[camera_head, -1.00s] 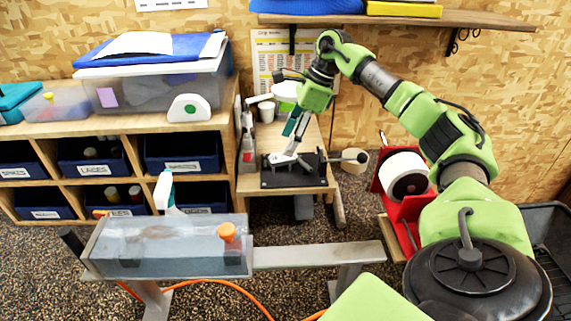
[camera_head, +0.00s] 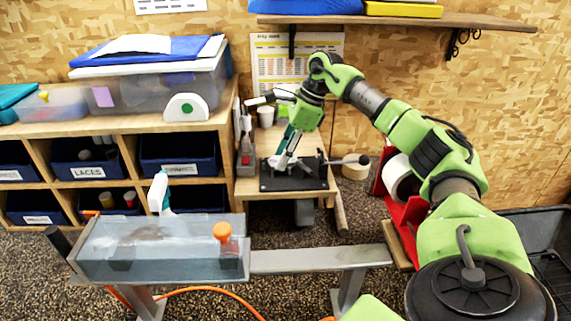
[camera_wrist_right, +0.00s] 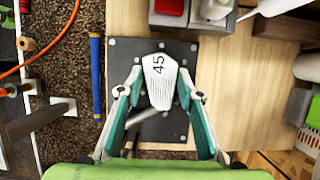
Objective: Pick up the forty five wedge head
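The forty five wedge head (camera_wrist_right: 160,78) is a pale metal, grooved piece with a black "45" on its face. In the right wrist view it is above a dark plate (camera_wrist_right: 125,52), between the two teal fingers of my right gripper (camera_wrist_right: 160,80). The fingers stand apart on either side of it, with narrow gaps visible. In the head view my right gripper (camera_head: 285,158) points down at the plate (camera_head: 265,183) on the small wooden bench; the wedge head is hard to make out there. My left gripper is out of view.
A blue shaft-like rod (camera_wrist_right: 96,78) lies left of the plate in the wrist view. A grey block with a red top (camera_wrist_right: 168,12) stands beyond it. Bare bench wood (camera_wrist_right: 222,100) is on the right. A red spool stand (camera_head: 397,215) is right of the bench.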

